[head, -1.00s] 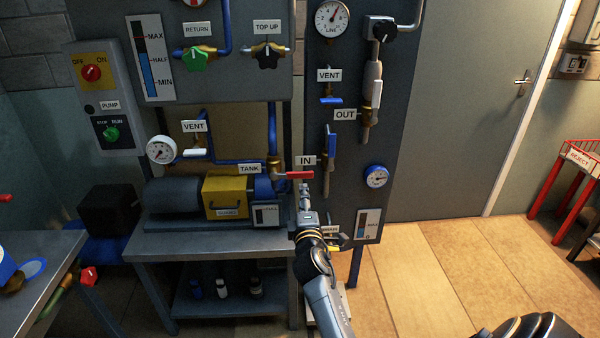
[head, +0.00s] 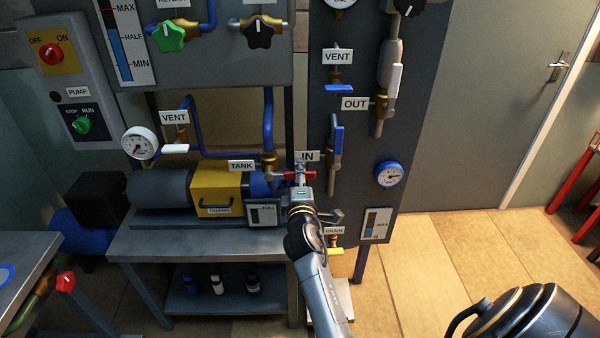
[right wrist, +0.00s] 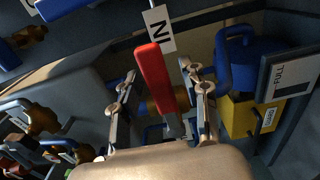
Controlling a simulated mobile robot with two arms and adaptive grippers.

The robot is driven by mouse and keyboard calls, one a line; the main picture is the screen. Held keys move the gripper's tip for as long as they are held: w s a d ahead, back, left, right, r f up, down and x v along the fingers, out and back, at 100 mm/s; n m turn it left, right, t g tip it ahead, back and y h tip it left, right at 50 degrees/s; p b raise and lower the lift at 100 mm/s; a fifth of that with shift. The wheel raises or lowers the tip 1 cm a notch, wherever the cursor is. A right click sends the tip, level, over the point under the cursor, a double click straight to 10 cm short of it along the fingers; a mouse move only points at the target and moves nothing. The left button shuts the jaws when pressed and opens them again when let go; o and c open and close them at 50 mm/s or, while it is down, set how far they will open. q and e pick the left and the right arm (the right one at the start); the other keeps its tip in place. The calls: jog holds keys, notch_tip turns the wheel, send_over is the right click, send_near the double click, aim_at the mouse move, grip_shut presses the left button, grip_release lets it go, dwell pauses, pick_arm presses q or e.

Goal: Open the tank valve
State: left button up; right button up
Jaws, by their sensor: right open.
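The handle lies roughly level and points right. My right gripper (head: 303,174) is at the handle's outer part and hides some of it. In the right wrist view the red handle (right wrist: 154,78) stands between the two spread fingers of my open right gripper (right wrist: 157,70). I see a gap on each side and no clear contact. My left gripper is out of view.
The IN valve's blue handle (head: 337,140) is just right of my gripper, with the IN label (head: 312,156) close behind. The yellow pump guard (head: 218,188) is to the left. The yellow drain handle (head: 330,250) is below, near my forearm.

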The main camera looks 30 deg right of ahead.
jog(key=shift+s+a, duration=0.1)
jog(key=shift+c, duration=1.1)
grip_shut()
jog(key=shift+r, duration=0.1)
